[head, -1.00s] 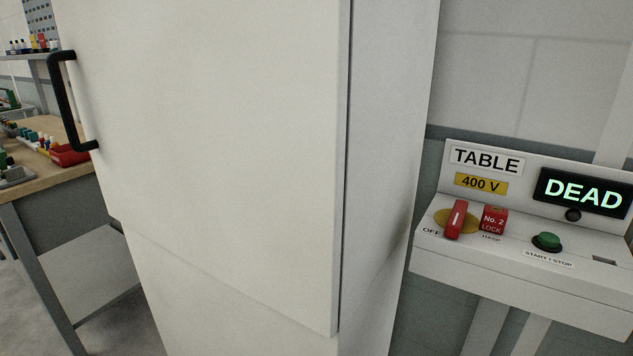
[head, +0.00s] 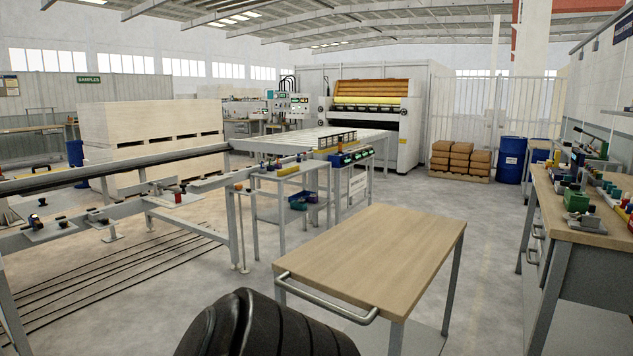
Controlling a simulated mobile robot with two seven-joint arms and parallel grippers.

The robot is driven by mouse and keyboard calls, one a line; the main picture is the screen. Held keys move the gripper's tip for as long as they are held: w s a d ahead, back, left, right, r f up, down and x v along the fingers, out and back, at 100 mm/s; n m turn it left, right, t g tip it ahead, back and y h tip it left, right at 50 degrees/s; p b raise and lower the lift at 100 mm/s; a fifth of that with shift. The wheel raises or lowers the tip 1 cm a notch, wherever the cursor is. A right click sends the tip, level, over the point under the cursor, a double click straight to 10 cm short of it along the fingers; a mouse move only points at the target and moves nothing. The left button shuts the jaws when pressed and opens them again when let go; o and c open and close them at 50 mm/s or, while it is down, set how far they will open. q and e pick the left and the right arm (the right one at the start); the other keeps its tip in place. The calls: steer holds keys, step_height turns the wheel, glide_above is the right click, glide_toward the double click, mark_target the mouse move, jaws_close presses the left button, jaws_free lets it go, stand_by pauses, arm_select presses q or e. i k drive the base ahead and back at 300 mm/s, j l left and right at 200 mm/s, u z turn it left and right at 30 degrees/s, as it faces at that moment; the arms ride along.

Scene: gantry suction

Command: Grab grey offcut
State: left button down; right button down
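I cannot make out a grey offcut in the head view. Small items lie on the workbench (head: 577,232) at the right and on the stands by the conveyor frame, but they are too small to tell apart. Neither of my grippers shows in the view. A black ribbed shape (head: 262,328) stands at the bottom edge; I cannot tell whether it is part of me.
A wood-topped trolley (head: 385,250) with a bare top and a metal handle stands just ahead. A long metal frame (head: 120,165) runs along the left. A white machine (head: 408,135), brown sacks (head: 460,158) and a blue drum (head: 511,160) stand behind. Floor right of the trolley is clear.

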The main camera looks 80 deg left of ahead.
mark_target(47, 206)
steer(key=u, duration=4.1)
steer(key=i+l+u, duration=0.25)
steer(key=i, duration=0.45)
steer(key=i+l+u, duration=0.25)
steer(key=i+l, duration=0.4)
steer(key=i+l+u, duration=0.25)
steer(key=i, duration=0.2)
steer(key=i+l+u, duration=0.6)
steer(key=l, duration=0.35)
steer(key=i+l+u, duration=0.1)
steer(key=l, duration=0.3)
steer(key=i+l+u, duration=0.2)
steer(key=l, duration=0.25)
steer(key=l+u, duration=0.2)
steer(key=l, duration=0.25)
